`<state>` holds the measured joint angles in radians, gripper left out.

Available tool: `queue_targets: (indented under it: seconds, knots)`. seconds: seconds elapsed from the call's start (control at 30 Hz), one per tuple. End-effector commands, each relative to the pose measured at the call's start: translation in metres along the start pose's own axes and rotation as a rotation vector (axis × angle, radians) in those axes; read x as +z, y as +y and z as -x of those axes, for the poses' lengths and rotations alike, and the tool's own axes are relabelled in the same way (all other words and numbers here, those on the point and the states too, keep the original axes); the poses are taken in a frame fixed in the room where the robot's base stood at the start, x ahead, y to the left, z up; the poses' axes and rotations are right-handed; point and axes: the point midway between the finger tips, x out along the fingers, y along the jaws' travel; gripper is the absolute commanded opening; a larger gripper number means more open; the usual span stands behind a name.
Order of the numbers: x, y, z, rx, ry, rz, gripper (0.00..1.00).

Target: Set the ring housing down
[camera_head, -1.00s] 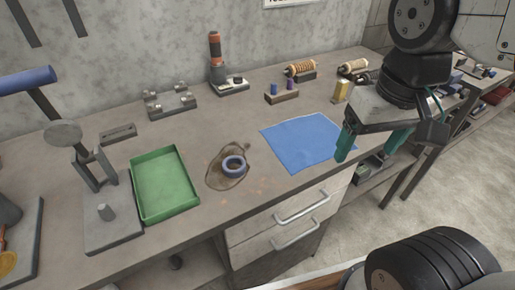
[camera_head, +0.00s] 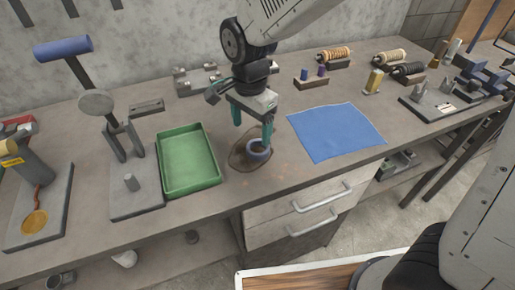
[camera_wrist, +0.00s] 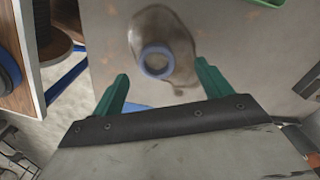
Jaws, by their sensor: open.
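The ring housing (camera_head: 259,150) is a small blue-grey ring. It lies on the bench on a brown stain (camera_head: 240,160), just right of the green tray. My gripper (camera_head: 252,134) is above it with its green fingers spread apart and nothing between them. In the wrist view the ring housing (camera_wrist: 157,50) shows beyond the fingertips, roughly midway between them. My gripper also shows in the wrist view (camera_wrist: 160,82), open. How high the fingertips are above the ring is hard to tell.
The green tray (camera_head: 218,172) is empty. A blue cloth (camera_head: 335,132) lies flat to the right. An arbor press (camera_head: 138,203) stands left of the tray. Small blocks and coil holders (camera_head: 310,82) sit along the back. Bare bench lies in front of the ring.

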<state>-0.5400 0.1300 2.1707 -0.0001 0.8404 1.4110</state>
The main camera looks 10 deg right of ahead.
Motion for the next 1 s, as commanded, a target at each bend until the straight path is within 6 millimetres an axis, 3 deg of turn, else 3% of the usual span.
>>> queue_targets:
  seconds: [0.43,0.73,0.77,0.9,1.0]
  knots:
    - [-0.009,0.009,-0.058,0.003,-0.001,0.001,0.77]
    - [-0.01,0.009,-0.064,0.0,0.0,0.001,0.77]
    - [-0.01,0.009,-0.064,0.0,0.0,0.001,0.75]
    - [-0.01,0.009,-0.063,0.0,0.0,0.002,0.36]
    - [-0.01,0.009,-0.063,0.0,0.0,0.002,0.15]
